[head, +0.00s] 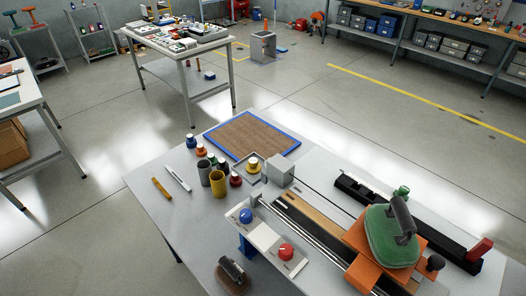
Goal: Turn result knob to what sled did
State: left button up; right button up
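A grey panel (262,232) along the near side of the rig carries a blue knob (246,215) and a red knob (286,252). I cannot read any labels, so I cannot tell which is the result knob. The red knob has a light pointer mark, but its setting is too small to read. An orange sled (366,272) with a green rounded block (388,240) and a dark handle on top sits at the right end of the rails (305,232). Neither of my grippers shows in the head view.
On the grey table (180,222) stand a yellow cup (218,184), a grey cup and several small colored-cap bottles. A blue-framed brown mat (250,136) lies behind. A dark-handled brown block (232,278) is left of the red knob. A black rail with a red end (479,250) runs right.

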aim_at(245, 216)
jog(key=i+j, duration=0.1)
jog(key=j, duration=0.35)
jog(key=i+j+u, duration=0.1)
jog(key=j, duration=0.4)
jog(key=i+j, duration=0.1)
jog(key=j, duration=0.35)
